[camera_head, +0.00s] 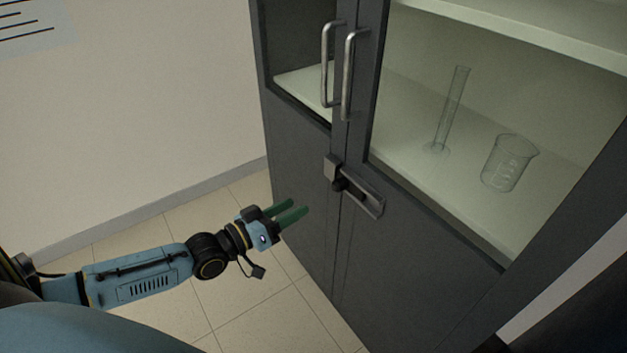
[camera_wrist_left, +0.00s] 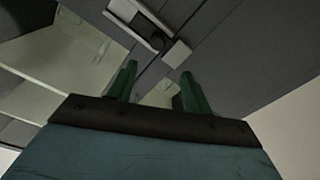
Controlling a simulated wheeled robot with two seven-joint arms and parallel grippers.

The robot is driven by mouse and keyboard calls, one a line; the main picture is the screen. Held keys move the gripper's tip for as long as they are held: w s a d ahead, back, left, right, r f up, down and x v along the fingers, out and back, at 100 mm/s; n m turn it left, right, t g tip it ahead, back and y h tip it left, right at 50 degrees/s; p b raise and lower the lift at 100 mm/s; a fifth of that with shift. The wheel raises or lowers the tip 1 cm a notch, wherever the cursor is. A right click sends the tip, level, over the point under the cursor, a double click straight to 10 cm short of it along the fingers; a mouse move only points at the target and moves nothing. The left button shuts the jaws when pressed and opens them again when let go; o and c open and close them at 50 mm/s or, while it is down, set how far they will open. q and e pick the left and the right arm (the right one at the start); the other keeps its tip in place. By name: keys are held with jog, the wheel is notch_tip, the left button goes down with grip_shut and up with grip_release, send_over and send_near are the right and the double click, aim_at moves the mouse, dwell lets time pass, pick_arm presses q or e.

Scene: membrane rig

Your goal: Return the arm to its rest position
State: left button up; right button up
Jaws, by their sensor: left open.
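My left arm (camera_head: 140,278) reaches in from the left in the head view. Its gripper (camera_head: 292,212) has green fingers, spread apart with nothing between them. It is in front of the dark grey cabinet (camera_head: 300,165), below and left of the latch (camera_head: 355,188) on the doors. In the left wrist view the two fingers (camera_wrist_left: 157,88) stand apart and empty, with the latch (camera_wrist_left: 140,25) beyond them. My right gripper is not in view.
Two upright metal handles (camera_head: 337,70) sit on the cabinet doors above the latch. Behind the glass, a measuring cylinder (camera_head: 452,110) and a beaker (camera_head: 509,163) stand on a shelf.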

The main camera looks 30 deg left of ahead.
pick_arm(q)
jog(key=s+a+f+g+y+p, duration=0.1)
jog(key=s+a+f+g+y, duration=0.15)
jog(key=f, duration=0.55)
jog(key=s+a+f+m+g+y, duration=0.15)
jog(key=s+f, duration=0.25)
jog(key=f, duration=0.5)
jog(key=s+a+f+n+g+y+p, duration=0.1)
jog(key=s+a+f+g+y, duration=0.15)
jog(key=f, duration=0.55)
jog(key=s+d+f+m+g, duration=0.1)
jog(key=s+f+g, duration=0.2)
jog(key=s, duration=0.7)
jog(key=s+d+f+m+g+y, duration=0.1)
jog(key=s+d+f+g, duration=0.1)
jog(key=s+f, duration=0.6)
jog(key=s+d+f+m+g, duration=0.1)
jog(key=s+f+g, duration=0.3)
jog(key=s, duration=0.7)
jog(key=shift+s+d+f+p, duration=0.2)
jog(key=shift+s+f+p, duration=0.15)
jog(key=shift+f, duration=0.55)
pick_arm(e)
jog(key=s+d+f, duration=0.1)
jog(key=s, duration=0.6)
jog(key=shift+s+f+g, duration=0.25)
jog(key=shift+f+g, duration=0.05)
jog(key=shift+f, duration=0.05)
